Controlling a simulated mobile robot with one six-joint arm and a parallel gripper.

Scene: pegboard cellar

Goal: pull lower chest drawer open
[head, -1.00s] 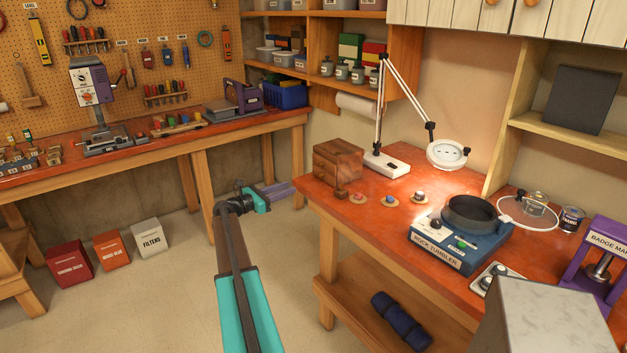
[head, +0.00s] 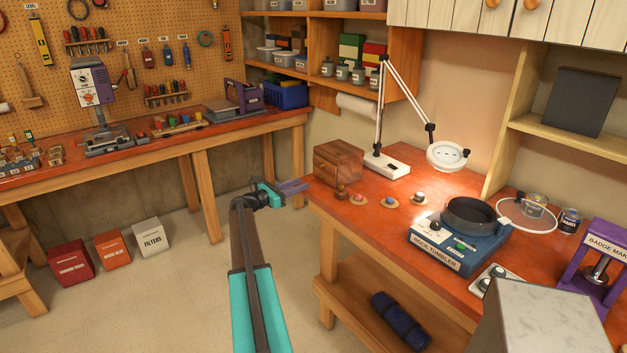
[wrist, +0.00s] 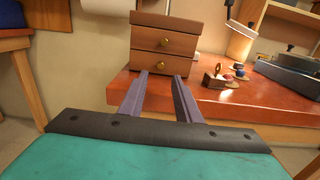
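A small brown wooden chest (head: 338,163) stands at the left end of the red-topped bench. In the wrist view it shows two drawer fronts, each with a round brass knob. The lower drawer (wrist: 162,66) looks shut, and its knob (wrist: 159,65) lies ahead of and between my fingers. The upper drawer (wrist: 165,41) also looks shut. My gripper (head: 303,185) is open, its two purple fingers apart with nothing between them. In the wrist view the fingertips (wrist: 161,74) point at the lower drawer front. I cannot tell the exact gap to the knob.
The red bench top (head: 375,212) carries small stones on round coasters (head: 388,201) right of the chest, a magnifier lamp (head: 384,165) and a rock tumbler (head: 450,245). The floor left of the bench is clear around my arm.

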